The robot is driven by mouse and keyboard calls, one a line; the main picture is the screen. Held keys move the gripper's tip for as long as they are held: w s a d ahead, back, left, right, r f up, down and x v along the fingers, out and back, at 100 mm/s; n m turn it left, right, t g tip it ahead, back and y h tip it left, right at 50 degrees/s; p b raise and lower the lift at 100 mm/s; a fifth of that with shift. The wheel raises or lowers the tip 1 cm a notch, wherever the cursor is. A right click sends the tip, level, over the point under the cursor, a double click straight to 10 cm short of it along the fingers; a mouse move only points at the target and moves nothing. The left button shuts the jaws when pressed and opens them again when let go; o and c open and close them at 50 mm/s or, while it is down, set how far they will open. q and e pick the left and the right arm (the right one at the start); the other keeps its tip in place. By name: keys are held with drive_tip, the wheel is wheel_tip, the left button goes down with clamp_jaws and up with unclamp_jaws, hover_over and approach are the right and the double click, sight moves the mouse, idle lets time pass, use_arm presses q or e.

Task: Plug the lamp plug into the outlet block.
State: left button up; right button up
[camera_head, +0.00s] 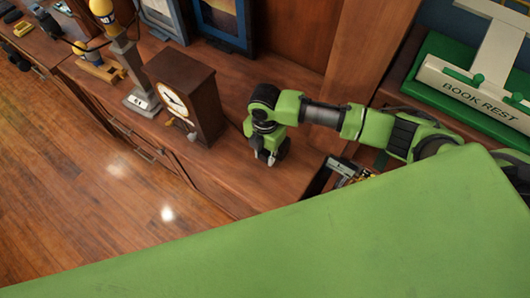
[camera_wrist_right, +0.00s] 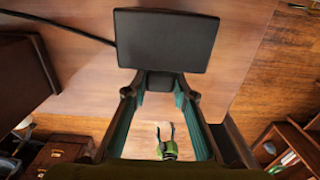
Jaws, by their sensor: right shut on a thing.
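My right gripper (camera_head: 268,157) points down over the wooden cabinet top, right of the clock. In the right wrist view its fingers (camera_wrist_right: 158,88) are shut on a small dark piece (camera_wrist_right: 160,82), which looks like the plug. That piece meets the edge of a flat black block (camera_wrist_right: 166,40), seemingly the outlet block. I cannot tell whether prongs are inside it. A black cord (camera_wrist_right: 62,27) runs to the block from the left. A small green gripper with parted fingers (camera_wrist_right: 165,134), seemingly my left one, shows lower in that view; the head view does not show it.
A wooden clock (camera_head: 185,97) and a tall grey stand (camera_head: 130,70) are left of the right gripper. Framed pictures (camera_head: 222,22) lean behind. A green book rest (camera_head: 470,88) is at right. Bare cabinet top (camera_head: 225,170) lies between clock and gripper.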

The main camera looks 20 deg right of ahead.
drive_tip(key=shift+p, duration=0.35)
idle(0.7)
drive_tip(key=shift+w+d, duration=0.4)
drive_tip(key=shift+d, duration=0.15)
idle(0.6)
drive_tip(key=o, duration=1.2)
